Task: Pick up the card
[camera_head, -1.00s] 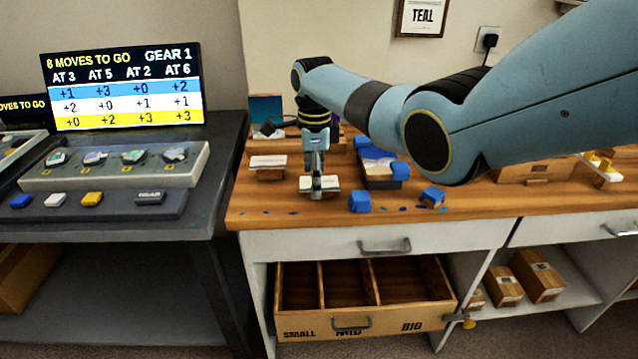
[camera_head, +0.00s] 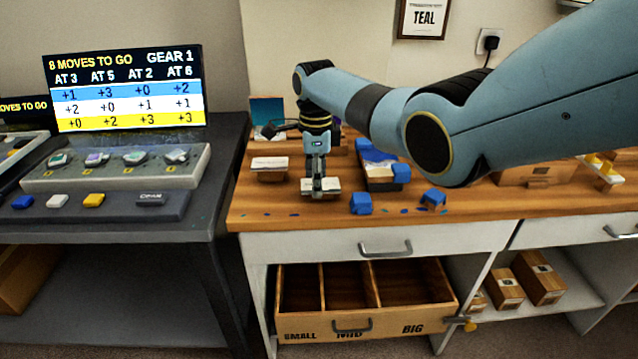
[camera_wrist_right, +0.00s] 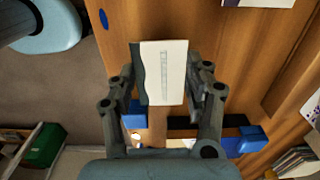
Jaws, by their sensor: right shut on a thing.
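A white card (camera_head: 333,184) is at the front part of the wooden worktop, left of the blue blocks. My right gripper (camera_head: 318,188) points down on it and is shut on it. In the right wrist view the card (camera_wrist_right: 165,72) lies between the two fingers of my right gripper (camera_wrist_right: 165,82), with a dark strip along its left side and faint grey marks down its face. I cannot tell whether the card is clear of what is under it. My left gripper is not in view.
Another white card (camera_head: 269,163) rests on a small wooden block to the left. Blue blocks (camera_head: 361,203) stand to the right, near a tray with blue pieces (camera_head: 383,184). An open drawer (camera_head: 365,326) with compartments juts out below the worktop. A console (camera_head: 115,166) stands left.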

